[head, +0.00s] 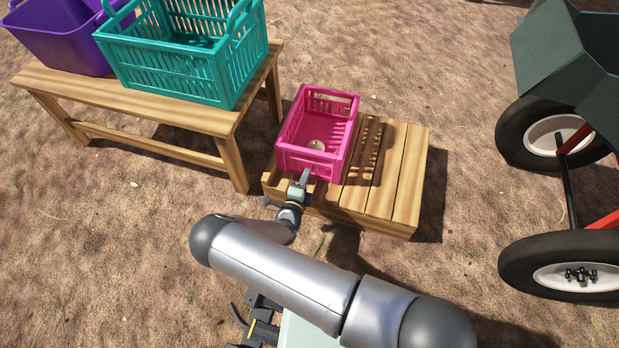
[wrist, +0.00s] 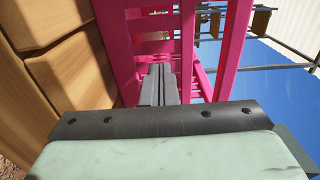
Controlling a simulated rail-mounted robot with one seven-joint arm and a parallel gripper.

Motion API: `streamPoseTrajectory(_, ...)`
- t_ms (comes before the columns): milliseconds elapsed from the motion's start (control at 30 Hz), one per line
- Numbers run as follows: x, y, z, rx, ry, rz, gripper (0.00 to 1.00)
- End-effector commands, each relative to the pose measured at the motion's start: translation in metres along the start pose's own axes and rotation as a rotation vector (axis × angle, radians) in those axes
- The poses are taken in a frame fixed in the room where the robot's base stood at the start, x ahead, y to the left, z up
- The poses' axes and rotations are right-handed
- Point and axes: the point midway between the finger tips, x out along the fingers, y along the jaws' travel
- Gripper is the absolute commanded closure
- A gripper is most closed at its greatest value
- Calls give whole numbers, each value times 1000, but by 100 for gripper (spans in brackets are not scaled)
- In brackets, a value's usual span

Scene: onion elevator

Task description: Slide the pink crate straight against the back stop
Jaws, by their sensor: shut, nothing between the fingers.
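The pink crate (head: 317,132) stands upright on the low slatted wooden platform (head: 405,190), towards its left side. A small round pale thing (head: 316,145) lies inside the crate. My gripper (head: 305,175) is shut and empty at the crate's near wall, low down. In the wrist view the closed fingers (wrist: 158,85) point at the pink crate wall (wrist: 185,50), with the platform's planks (wrist: 75,60) on the left. I cannot tell whether the fingertips touch the wall. No back stop can be clearly made out.
A wooden bench (head: 160,114) stands at the upper left, close to the platform, carrying a teal crate (head: 180,65) and a purple bin (head: 60,40). A dark green wheeled machine (head: 570,60) stands at the right. Bare planks lie right of the pink crate.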

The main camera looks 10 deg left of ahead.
Motion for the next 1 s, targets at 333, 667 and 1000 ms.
streamPoseTrajectory(333, -20, -2, -4, -1, 7, 0, 100)
streamPoseTrajectory(667, -93, -3, -6, -1, 14, 2, 100)
streamPoseTrajectory(1000, -133, -1, -6, -1, 16, 0, 100)
